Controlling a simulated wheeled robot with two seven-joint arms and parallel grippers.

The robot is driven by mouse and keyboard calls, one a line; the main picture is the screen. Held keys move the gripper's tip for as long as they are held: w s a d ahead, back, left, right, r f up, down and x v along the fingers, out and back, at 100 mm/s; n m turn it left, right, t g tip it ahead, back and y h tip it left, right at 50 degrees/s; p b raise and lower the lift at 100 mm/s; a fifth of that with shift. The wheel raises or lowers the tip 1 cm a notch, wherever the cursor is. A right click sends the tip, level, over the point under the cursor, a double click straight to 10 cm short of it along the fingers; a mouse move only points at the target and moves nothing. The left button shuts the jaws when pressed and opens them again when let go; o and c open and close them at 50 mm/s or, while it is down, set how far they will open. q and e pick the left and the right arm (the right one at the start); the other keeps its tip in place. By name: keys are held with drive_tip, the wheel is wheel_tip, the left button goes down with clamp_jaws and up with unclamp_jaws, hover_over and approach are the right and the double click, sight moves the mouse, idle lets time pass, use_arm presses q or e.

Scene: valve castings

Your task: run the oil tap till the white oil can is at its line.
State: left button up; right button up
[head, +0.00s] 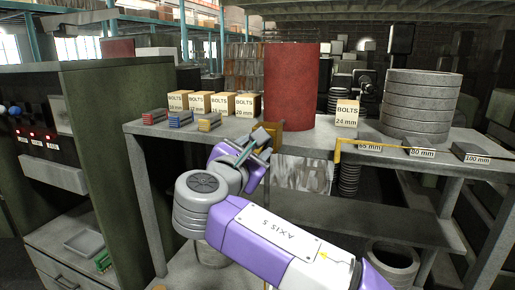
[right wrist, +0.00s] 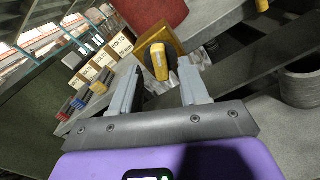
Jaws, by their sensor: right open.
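A tall red drum (head: 290,85) stands on the grey bench; its lower part shows at the top of the right wrist view (right wrist: 152,10). A yellow lever-like part (right wrist: 159,61), apparently the tap's handle, sits in front of a brass-coloured bracket below the drum. My right gripper (head: 257,146) is at the bench's front edge, just below the drum. In the right wrist view its fingers (right wrist: 160,88) are apart, with the yellow part beyond and between their tips and nothing clearly held. I cannot make out the white oil can or its line. My left gripper is not in view.
Boxes of bolts (head: 245,104) and small coloured racks (head: 180,118) stand left of the drum. Grey rings (head: 420,100) are stacked at the right. A lower shelf (head: 390,222) is mostly bare. A dark cabinet (head: 125,100) stands close on the left.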

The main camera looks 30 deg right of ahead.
drive_tip(key=v, duration=0.5)
drive_tip(key=shift+s+a, duration=0.1)
drive_tip(key=shift+s, duration=0.05)
idle(6.6)
